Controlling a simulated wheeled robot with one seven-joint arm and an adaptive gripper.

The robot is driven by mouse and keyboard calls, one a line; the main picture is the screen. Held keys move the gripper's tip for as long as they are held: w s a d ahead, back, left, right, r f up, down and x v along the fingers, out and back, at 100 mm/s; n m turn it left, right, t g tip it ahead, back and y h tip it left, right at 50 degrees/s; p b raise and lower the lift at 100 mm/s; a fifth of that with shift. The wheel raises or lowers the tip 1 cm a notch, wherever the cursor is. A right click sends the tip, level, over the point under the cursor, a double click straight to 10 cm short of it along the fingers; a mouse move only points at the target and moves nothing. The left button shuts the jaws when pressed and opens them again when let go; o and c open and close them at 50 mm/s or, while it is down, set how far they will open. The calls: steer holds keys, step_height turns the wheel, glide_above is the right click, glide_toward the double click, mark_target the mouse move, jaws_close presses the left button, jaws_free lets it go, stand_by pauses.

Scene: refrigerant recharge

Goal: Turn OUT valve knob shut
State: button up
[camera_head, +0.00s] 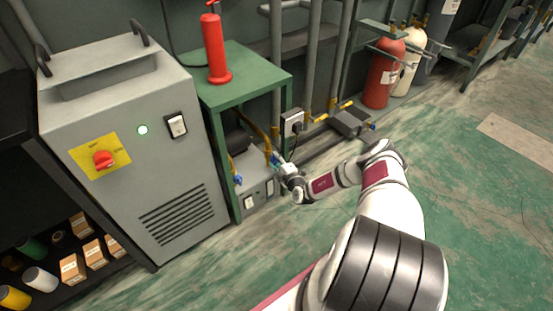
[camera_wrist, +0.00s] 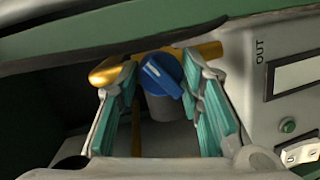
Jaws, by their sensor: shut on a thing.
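The OUT valve knob (camera_wrist: 162,74) is a blue round knob with a raised bar, next to the label OUT in the wrist view. A brass pipe (camera_wrist: 208,50) runs behind it, and a rounded brass piece (camera_wrist: 110,72) shows to its left. My gripper (camera_wrist: 165,95) has its teal-padded fingers on either side of the knob, shut on it. The knob's bar is slanted, running down to the right. In the head view my gripper (camera_head: 281,166) is at the front of the grey unit (camera_head: 257,194) under the green table, and hides the knob there.
The green table (camera_head: 245,85) stands over the unit, with a red cylinder (camera_head: 215,50) on top. Another blue knob (camera_head: 238,180) is left of my gripper. A grey cabinet (camera_head: 130,150) with a red switch stands at left. Open floor (camera_head: 470,190) lies at right.

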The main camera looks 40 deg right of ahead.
steer(key=shift+f+n+t+h, duration=0.15)
steer(key=shift+n+t+h, duration=0.25)
steer(key=shift+n, duration=1.2)
steer(key=o, duration=0.8)
steer(key=v, duration=1.2)
steer(key=shift+a, duration=0.1)
steer(key=shift+o, duration=0.2)
